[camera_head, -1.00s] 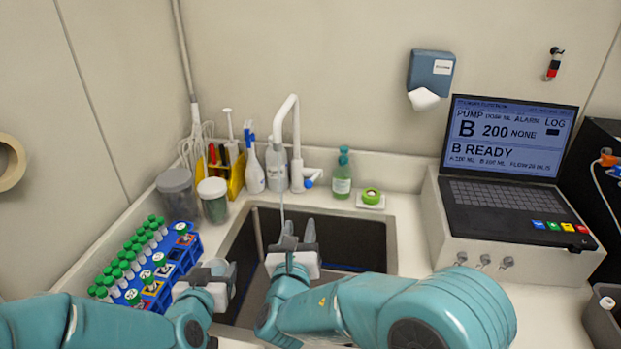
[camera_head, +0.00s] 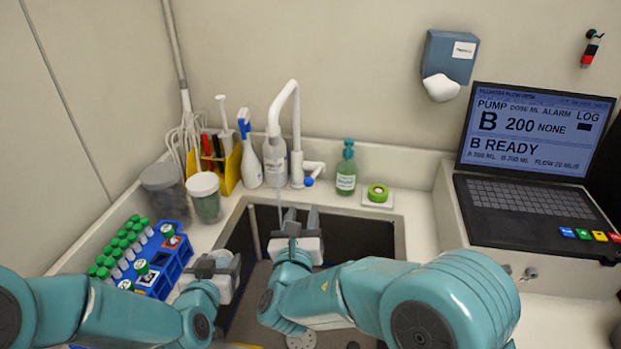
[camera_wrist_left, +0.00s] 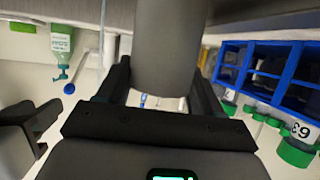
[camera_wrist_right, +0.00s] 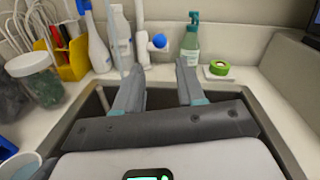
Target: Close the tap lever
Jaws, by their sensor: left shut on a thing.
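The white tap (camera_head: 296,125) stands behind the sink, with its tall neck curving over. Its short lever ends in a blue knob (camera_head: 309,181) and points to the right of the tap's base; the knob also shows in the right wrist view (camera_wrist_right: 159,41). A thin pale stream (camera_head: 280,212) hangs below the spout into the sink. My right gripper (camera_head: 299,217) is open and empty over the sink, in front of and below the lever, not touching it. My left gripper (camera_head: 221,264) is shut on a grey cylindrical cup (camera_wrist_left: 168,45) at the sink's left.
A green bottle (camera_head: 346,170) and a green roll (camera_head: 377,193) stand right of the lever. Spray bottles (camera_head: 250,160), a lidded jar (camera_head: 205,200) and a yellow holder (camera_head: 226,172) stand left. A blue tube rack (camera_head: 165,264) is at left, a laptop (camera_head: 530,170) at right.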

